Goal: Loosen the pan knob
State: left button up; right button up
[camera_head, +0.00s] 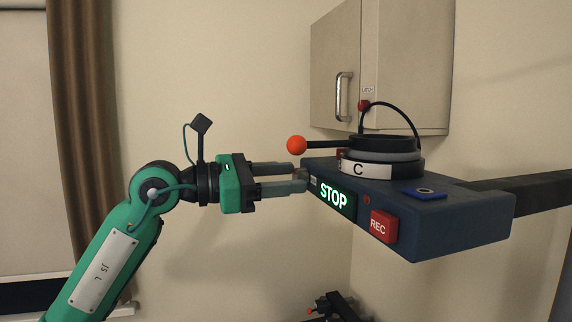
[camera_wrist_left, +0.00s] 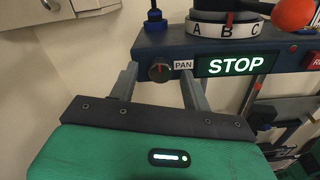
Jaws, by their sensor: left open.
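The pan knob (camera_wrist_left: 159,72) is a small round dark knob with an orange-brown mark on the front face of the dark blue box, left of the white PAN label (camera_wrist_left: 183,65) in the left wrist view. My left gripper (camera_head: 298,177) is open, its two grey fingers reaching to the box's left end in the head view. In the left wrist view the fingers stand on either side of the knob, with a visible gap to each side.
The box (camera_head: 465,222) carries a lit STOP display (camera_head: 334,197), a red REC button (camera_head: 383,226) and a lettered dial (camera_head: 380,169) with an orange-ball lever (camera_head: 297,145) above my fingers. A dark arm (camera_head: 540,190) meets its right side. A wall cabinet (camera_head: 400,65) hangs behind.

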pick_arm(q)
jog(key=shift+w+d, duration=0.1)
jog(key=shift+d, duration=0.25)
jog(key=c, duration=1)
